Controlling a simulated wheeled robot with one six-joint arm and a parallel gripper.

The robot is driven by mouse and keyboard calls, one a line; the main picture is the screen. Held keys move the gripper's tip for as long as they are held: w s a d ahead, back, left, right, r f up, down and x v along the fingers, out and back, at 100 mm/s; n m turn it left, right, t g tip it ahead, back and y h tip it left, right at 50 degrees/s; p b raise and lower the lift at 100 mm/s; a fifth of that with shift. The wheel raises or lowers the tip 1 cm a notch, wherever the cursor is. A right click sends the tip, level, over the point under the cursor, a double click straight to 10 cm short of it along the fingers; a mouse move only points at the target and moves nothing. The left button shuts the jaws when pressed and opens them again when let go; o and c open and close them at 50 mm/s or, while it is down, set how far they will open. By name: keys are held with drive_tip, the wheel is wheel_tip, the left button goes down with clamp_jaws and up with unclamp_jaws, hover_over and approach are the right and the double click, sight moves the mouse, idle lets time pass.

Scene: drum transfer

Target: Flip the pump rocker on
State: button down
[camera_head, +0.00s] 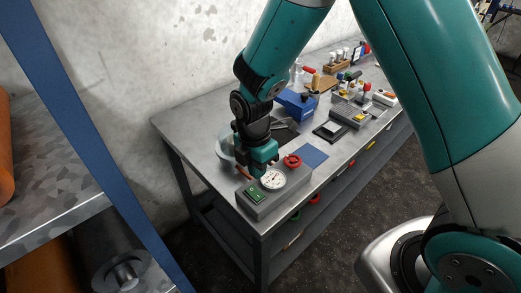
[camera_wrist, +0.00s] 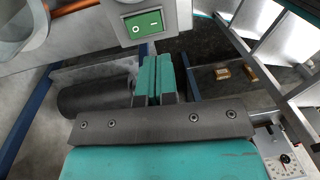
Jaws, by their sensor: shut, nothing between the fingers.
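The green pump rocker (camera_head: 254,195) sits on top of a grey box (camera_head: 263,207) at the near end of the bench. I cannot tell which side is pressed in. My gripper (camera_head: 257,174) is over the box, close behind the rocker and beside the gauge. In the wrist view its teal fingers (camera_wrist: 158,62) are shut together and empty, just below the rocker in the picture. Contact with the rocker does not show.
A round white gauge (camera_head: 273,179) and a red handwheel (camera_head: 292,161) are on or by the box. A copper pipe (camera_wrist: 75,6) runs near the rocker. A clear vessel (camera_head: 226,148) stands behind my gripper. A blue mat (camera_head: 313,154) lies to the right.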

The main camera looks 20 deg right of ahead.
wheel_tip(320, 180, up, 6)
drive_tip(key=shift+s+d+b, duration=0.15)
drive_tip(key=shift+s+b, duration=0.25)
drive_tip(key=shift+b, duration=0.05)
drive_tip(key=shift+r, duration=0.1)
drive_tip(key=s+a+r+m+y, duration=0.1)
drive_tip(key=s+r+m+y, duration=0.1)
drive_tip(key=s+r+m, duration=0.4)
drive_tip(key=s+a+r+m+t+y, duration=0.1)
drive_tip(key=s+r+m+y, duration=0.1)
drive_tip(key=s+r+m, duration=0.5)
drive_tip(key=s+m, duration=0.2)
drive_tip(key=s, duration=0.3)
drive_tip(key=shift+a+r+y, duration=0.15)
drive_tip(key=shift+a+y, duration=0.1)
drive_tip(key=shift+y, duration=0.05)
